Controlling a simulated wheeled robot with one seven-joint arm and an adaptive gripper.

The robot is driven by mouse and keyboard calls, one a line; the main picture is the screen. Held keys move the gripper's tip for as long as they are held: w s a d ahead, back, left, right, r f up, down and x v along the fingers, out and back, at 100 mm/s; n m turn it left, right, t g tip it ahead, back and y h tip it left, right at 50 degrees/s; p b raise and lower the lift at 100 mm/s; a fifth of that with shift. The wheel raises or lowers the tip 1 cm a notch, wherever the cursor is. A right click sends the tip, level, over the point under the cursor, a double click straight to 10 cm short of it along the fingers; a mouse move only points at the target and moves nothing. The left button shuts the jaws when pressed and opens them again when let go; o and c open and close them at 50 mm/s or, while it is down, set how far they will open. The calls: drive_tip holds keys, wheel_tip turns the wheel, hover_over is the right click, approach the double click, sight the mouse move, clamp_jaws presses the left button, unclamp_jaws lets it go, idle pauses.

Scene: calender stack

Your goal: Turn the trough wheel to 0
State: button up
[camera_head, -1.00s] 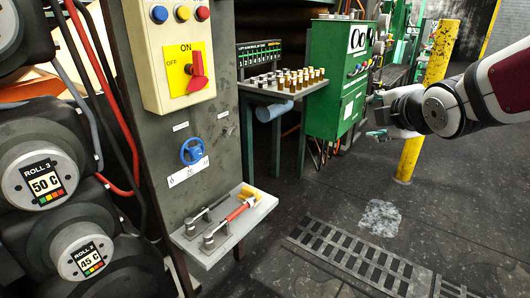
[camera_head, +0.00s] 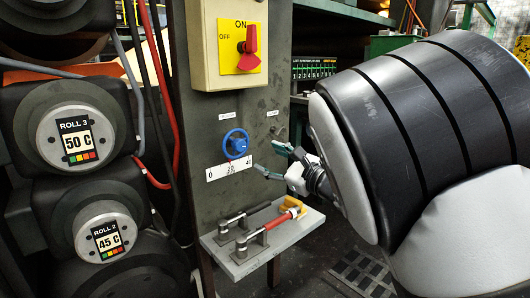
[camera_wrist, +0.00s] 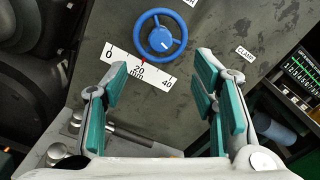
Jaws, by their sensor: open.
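The blue trough wheel (camera_head: 235,143) is mounted on the grey panel, above a white scale plate (camera_head: 229,170) marked 0, 20 and 40. The wheel also shows in the wrist view (camera_wrist: 161,36), near the top centre. There, a small red pointer (camera_wrist: 143,61) sits at about the 20 mark. My gripper (camera_head: 268,160) is to the right of the wheel, apart from it. In the wrist view my gripper's teal-padded fingers (camera_wrist: 160,66) are spread apart with nothing between them, and the wheel lies beyond their tips.
A small shelf (camera_head: 250,262) with two lever clamps, one red-handled (camera_head: 277,222), juts out below the scale. A control box (camera_head: 229,79) with a red switch is above the wheel. Rollers with displays (camera_head: 80,141) and hoses are at left. My arm covers the right side.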

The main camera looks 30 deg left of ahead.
sight(241, 146)
drive_tip(key=b+x, duration=0.1)
drive_tip(key=x, duration=1.1)
drive_tip(key=c, duration=1.2)
